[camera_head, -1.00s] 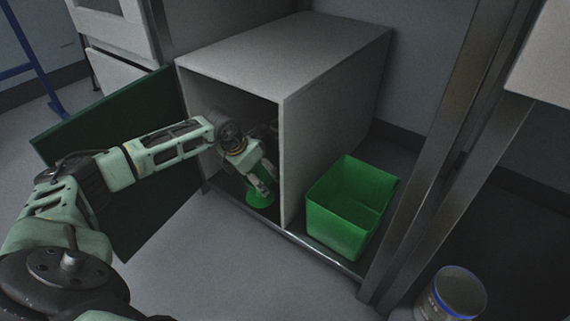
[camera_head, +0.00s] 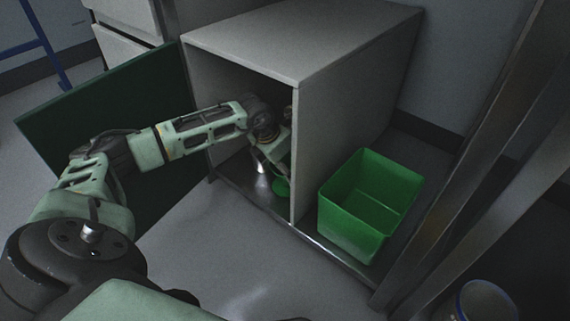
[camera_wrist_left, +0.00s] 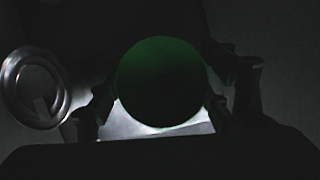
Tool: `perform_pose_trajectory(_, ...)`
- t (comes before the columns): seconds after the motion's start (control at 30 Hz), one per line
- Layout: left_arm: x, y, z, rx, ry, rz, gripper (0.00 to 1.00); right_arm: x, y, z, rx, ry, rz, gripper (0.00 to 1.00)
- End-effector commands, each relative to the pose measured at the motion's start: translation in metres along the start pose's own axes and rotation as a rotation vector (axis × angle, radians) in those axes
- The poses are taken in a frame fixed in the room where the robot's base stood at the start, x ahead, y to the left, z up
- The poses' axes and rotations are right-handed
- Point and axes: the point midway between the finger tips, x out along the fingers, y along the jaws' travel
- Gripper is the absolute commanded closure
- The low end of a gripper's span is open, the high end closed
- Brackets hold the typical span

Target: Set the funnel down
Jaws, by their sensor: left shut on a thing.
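The green funnel (camera_head: 281,187) is low inside the open grey cabinet (camera_head: 345,150), close to its floor. I cannot tell whether it touches the floor. In the left wrist view the funnel (camera_wrist_left: 160,82) shows as a dark green disc between the two fingers. My left gripper (camera_wrist_left: 157,108) is shut on it. In the head view the gripper is partly hidden behind the cabinet's right side wall and my own wrist. My right gripper is not in view.
A shiny metal object (camera_head: 261,163) stands inside the cabinet; a round metal thing (camera_wrist_left: 35,88) shows left of the funnel in the wrist view. The dark green door (camera_head: 110,130) is open to the left. A green bin (camera_head: 368,205) stands right of the cabinet.

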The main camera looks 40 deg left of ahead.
Motion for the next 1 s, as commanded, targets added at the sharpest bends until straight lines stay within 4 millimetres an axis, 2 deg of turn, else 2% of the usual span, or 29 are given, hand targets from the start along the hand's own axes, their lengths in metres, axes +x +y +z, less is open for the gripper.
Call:
perform_pose_trajectory(0.07,0.002,0.000,-0.001,0.000,0.001,0.000,0.52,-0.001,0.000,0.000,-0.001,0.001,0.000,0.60)
perform_pose_trajectory(0.1,0.003,0.000,-0.001,0.000,0.001,0.000,0.26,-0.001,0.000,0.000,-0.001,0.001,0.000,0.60)
perform_pose_trajectory(0.3,0.002,0.000,-0.001,0.000,0.000,0.000,0.08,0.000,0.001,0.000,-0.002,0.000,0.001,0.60)
perform_pose_trajectory(0.67,0.000,0.000,0.000,0.000,-0.001,0.000,0.08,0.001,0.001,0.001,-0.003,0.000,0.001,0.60)
perform_pose_trajectory(0.77,-0.009,0.001,0.001,0.000,0.000,0.001,0.08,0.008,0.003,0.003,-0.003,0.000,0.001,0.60)
perform_pose_trajectory(1.0,-0.049,0.001,0.003,0.001,0.000,0.001,0.08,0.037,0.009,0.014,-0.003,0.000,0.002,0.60)
